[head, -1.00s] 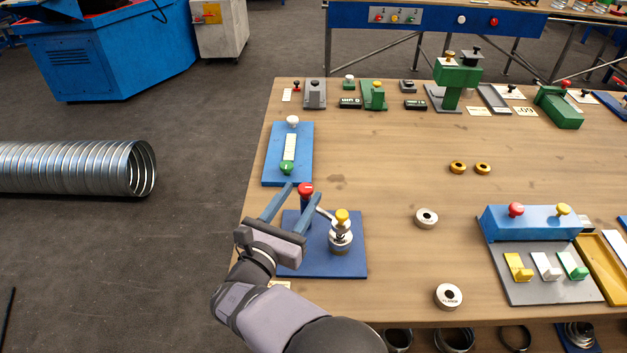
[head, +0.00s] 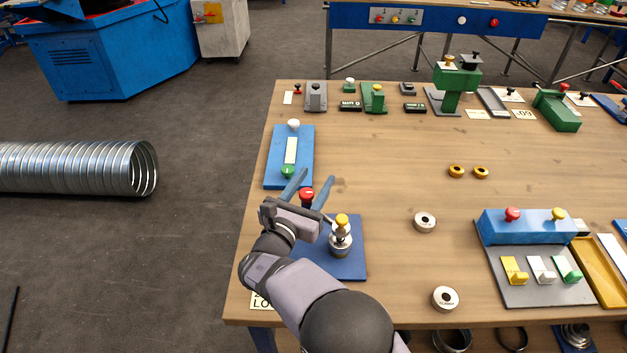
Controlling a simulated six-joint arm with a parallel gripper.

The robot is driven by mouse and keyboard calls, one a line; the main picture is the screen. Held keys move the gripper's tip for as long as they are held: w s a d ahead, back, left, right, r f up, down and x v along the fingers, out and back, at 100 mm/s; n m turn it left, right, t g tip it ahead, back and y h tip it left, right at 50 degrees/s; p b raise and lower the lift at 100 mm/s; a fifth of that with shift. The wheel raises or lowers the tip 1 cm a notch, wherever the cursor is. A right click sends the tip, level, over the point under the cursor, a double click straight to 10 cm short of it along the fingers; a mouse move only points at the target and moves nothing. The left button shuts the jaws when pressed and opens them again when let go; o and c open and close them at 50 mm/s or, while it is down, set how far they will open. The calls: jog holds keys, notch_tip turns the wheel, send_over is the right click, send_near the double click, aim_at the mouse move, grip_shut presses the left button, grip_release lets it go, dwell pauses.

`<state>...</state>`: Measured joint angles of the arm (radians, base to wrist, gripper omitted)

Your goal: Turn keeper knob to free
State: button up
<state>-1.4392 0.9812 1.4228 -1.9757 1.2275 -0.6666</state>
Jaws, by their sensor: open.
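A blue base plate (head: 345,268) lies near the table's left front edge. It carries a red knob (head: 306,194) with a pale mark on top and a metal fixture (head: 341,240) with a yellow knob (head: 342,220). A metal lever runs between them. I cannot tell which of these is the keeper knob. My gripper (head: 316,177) is open and empty, its two blue-grey fingers pointing away from me. In the picture the red knob appears between the fingers. Whether they touch it or stand above it is unclear. My wrist hides the plate's left part.
A blue plate with a white knob (head: 293,124) and a green knob (head: 288,171) lies just beyond my fingers. A partly hidden label (head: 262,301) is at the front edge. The middle of the table is mostly clear.

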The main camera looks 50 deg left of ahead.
aim_at(305, 199)
jog(key=c, duration=1)
jog(key=n+y+b, duration=0.1)
jog(key=n+g+y+b, duration=0.1)
jog(key=b, duration=0.1)
jog(key=shift+s+a+f+y, duration=0.15)
jog(key=shift+a+y, duration=0.1)
jog(key=shift+y, duration=0.15)
jog(key=shift+s+a+n+g+y+b, duration=0.15)
jog(key=shift+a+n+g+y+b, duration=0.05)
jog(key=shift+n+g+y+b, duration=0.45)
jog(key=o, duration=1)
jog(key=shift+b+v, duration=1)
jog(key=shift+v, duration=2.7)
